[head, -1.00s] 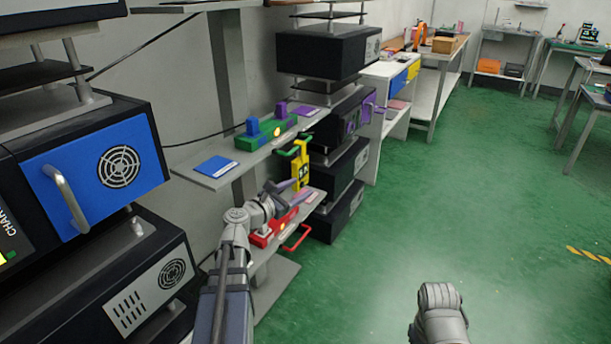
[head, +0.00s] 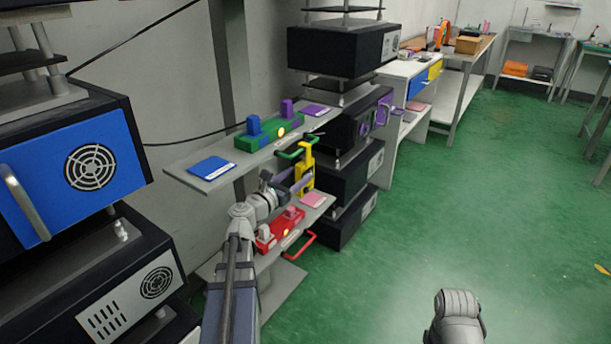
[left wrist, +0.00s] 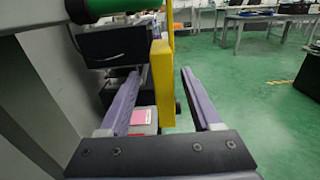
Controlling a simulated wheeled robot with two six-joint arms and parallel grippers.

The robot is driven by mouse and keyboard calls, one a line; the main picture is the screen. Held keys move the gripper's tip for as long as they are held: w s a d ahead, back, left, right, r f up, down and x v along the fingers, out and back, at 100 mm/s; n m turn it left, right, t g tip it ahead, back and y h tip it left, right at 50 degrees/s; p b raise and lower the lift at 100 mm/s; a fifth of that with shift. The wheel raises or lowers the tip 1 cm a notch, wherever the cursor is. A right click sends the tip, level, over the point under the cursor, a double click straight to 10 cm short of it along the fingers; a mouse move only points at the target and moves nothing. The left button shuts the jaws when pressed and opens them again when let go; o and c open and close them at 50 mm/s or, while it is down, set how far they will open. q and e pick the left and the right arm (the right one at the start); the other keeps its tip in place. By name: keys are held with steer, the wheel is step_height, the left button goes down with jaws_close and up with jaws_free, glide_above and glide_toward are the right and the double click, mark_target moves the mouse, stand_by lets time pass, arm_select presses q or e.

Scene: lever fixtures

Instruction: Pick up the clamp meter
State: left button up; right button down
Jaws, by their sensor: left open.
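The yellow clamp meter (head: 306,165) is upright beside the shelf fixture, just below a green handle loop (head: 291,154). I cannot tell whether it hangs from that loop. My left gripper (head: 292,183) is open and reaches to the meter from the near left side.
A green fixture with blue and purple blocks (head: 268,136) sits on the upper shelf above my gripper. A red fixture (head: 278,230) with a red handle (head: 299,246) is below. Black equipment boxes (head: 348,185) stand behind.

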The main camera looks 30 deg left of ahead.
mark_target(310, 167)
arm_select(q)
steer(key=shift+w+d, duration=0.2)
steer(key=shift+w, duration=1.5)
steer(key=shift+w+d, duration=0.2)
steer(key=shift+w, duration=1.5)
jaws_close()
